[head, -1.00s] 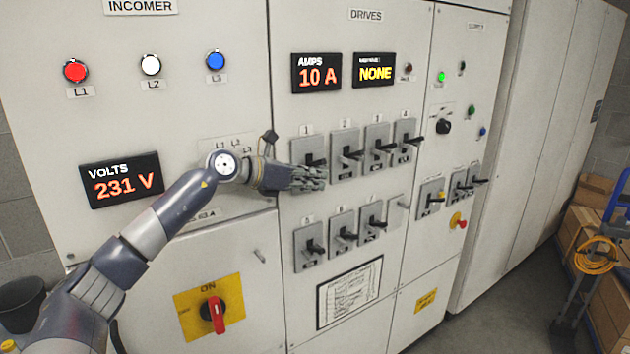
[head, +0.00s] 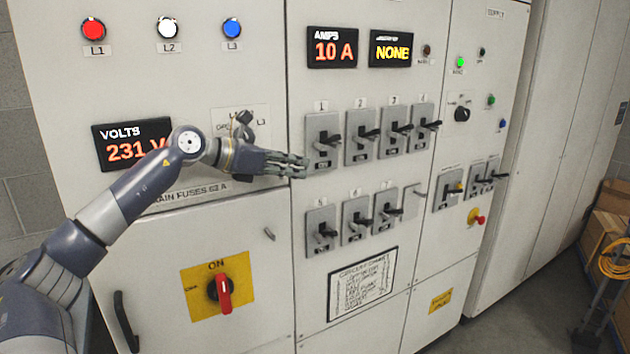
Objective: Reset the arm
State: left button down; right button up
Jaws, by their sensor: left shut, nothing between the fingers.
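My left arm comes in from the lower left and crosses the incomer panel. My left gripper (head: 298,166) is shut and empty, with its fingers pointing right, just left of breaker switch 1 (head: 322,142) on the drives panel. A small gap seems to lie between the fingertips and that switch, though I cannot tell the depth. The gripper and forearm hide part of the volts display (head: 120,140) and of the small label behind the wrist. My right gripper is not in view.
More breaker switches stand in two rows, such as switch 5 (head: 320,232). A red rotary handle (head: 222,293) sits on a yellow plate at lower left. The amps display (head: 332,48) reads 10 A. Boxes (head: 604,235) and a trolley stand at the right, past tall cabinets.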

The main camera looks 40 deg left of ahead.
pick_arm(q)
jog(key=shift+s+r, duration=0.35)
jog(key=shift+s, duration=0.1)
jog(key=shift+a, duration=0.15)
